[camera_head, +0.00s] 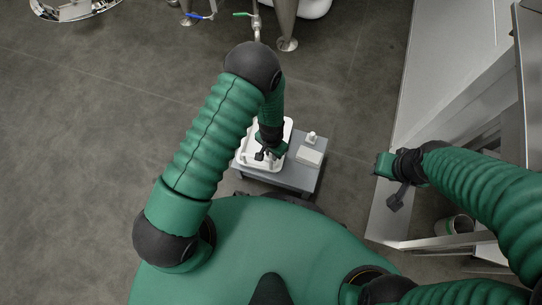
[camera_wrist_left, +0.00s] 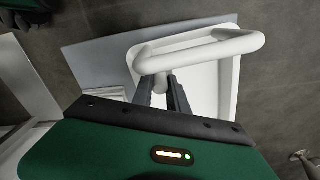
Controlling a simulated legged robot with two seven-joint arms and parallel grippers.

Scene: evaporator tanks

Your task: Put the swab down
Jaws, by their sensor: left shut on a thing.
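My left gripper (camera_head: 264,153) is over the white tray (camera_head: 243,162) on a small grey table. In the head view the swab is not clear, hidden by the gripper and arm.
The grey table (camera_head: 272,178) also holds a white box (camera_head: 310,157) and a small white bottle (camera_head: 311,138), right of the tray. A metal frame (camera_head: 455,140) and a bucket (camera_head: 455,226) stand at the right. Tank legs (camera_head: 286,25) are at the top. Floor at left is clear.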

